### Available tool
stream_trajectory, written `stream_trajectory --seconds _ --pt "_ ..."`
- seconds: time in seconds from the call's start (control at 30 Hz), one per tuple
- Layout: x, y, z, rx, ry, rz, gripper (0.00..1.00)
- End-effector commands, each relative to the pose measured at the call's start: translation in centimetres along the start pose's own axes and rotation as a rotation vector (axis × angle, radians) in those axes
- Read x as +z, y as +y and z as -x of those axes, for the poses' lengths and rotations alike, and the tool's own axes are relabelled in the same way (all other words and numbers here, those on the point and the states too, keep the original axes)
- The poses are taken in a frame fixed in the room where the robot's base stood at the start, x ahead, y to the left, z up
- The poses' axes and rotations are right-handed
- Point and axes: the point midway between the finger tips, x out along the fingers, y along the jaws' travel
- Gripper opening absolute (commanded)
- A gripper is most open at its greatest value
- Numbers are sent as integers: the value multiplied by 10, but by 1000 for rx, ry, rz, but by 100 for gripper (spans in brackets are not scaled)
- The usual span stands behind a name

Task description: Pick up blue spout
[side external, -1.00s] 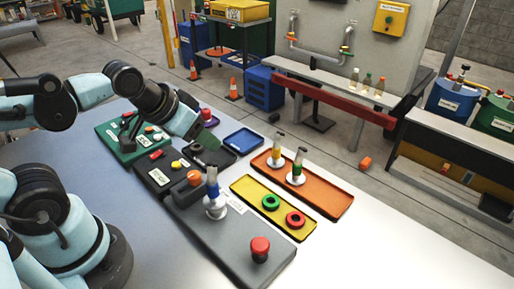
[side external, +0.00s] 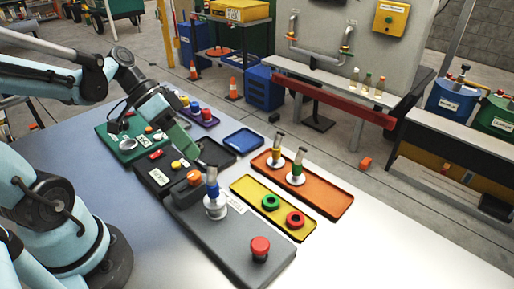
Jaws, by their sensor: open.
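Two more spouts, one with a yellow collar (side external: 277,155) and one with a dark green collar (side external: 297,172), stand in the orange tray (side external: 330,200).
A red button (side external: 260,246) stands at the plate's front. The yellow tray (side external: 250,190) holds green and red rings. A blue tray (side external: 243,140) lies behind. The table's front right is clear.

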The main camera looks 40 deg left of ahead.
Motion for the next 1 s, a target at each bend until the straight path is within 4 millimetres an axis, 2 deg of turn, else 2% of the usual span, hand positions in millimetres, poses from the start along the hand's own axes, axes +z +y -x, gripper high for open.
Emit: stream_trajectory --seconds 0.1,0.2,0.33,0.7,1.0 --pt "-2 3 18 163 90 -127 50" --pt "-1 7 30 244 151 -219 50" --pt "-1 11 33 287 187 -279 50" --pt "-8 29 -18 293 187 -286 50" --pt "-10 36 -37 291 188 -284 50"
